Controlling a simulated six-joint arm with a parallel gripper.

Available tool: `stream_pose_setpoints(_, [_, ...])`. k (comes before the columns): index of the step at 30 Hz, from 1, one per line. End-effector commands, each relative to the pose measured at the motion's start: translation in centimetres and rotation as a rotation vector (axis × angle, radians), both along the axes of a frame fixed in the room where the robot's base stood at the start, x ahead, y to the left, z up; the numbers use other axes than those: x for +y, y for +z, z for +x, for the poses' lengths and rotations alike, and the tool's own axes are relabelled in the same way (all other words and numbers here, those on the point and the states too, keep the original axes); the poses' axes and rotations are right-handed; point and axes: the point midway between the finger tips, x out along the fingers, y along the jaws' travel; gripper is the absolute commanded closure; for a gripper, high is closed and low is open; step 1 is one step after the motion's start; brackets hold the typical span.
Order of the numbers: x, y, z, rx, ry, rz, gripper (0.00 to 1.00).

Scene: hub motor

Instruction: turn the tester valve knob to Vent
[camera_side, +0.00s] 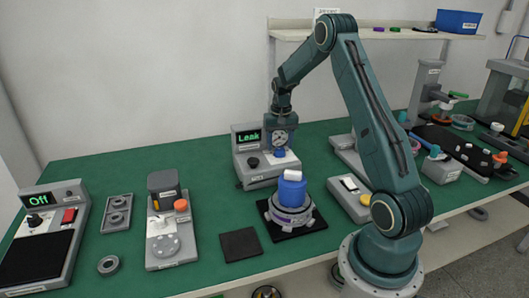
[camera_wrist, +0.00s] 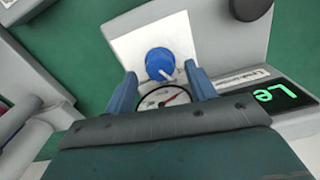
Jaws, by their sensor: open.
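The tester (camera_side: 262,173) stands at the back of the green bench, its green display (camera_side: 249,137) reading "Leak". Its blue valve knob (camera_side: 280,153) sits on a pale panel. In the wrist view the knob (camera_wrist: 158,61) shows a white pointer toward the lower right; the labels around it are too small to read. My gripper (camera_wrist: 160,80) is open, its two blue-grey fingers to either side just short of the knob, with no visible contact. A round gauge (camera_wrist: 164,97) with a red needle shows between the fingers, partly hidden by my gripper. In the side view my gripper (camera_side: 281,144) is just above the knob.
A hub motor with a blue cylinder (camera_side: 292,190) and white top stands on a black mat in front of the tester. A black knob (camera_side: 253,162) is on the tester's left. A grey fixture (camera_side: 347,198) stands to the right. A dark square pad (camera_side: 240,245) lies in front.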

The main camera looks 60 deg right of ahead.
Motion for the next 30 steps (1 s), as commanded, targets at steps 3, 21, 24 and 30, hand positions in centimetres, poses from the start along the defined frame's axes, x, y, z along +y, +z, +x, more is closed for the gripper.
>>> stream_pose_setpoints(3, [0.0,-1.1,0.0,0.001,0.0,0.002,0.45])
stream_pose_setpoints(21, [0.0,-1.7,0.0,0.0,0.0,0.0,0.76])
stream_pose_setpoints(24, [0.0,-1.7,0.0,0.0,0.0,0.0,0.9])
stream_pose_setpoints(30, [0.0,-1.7,0.0,0.0,0.024,0.0,0.9])
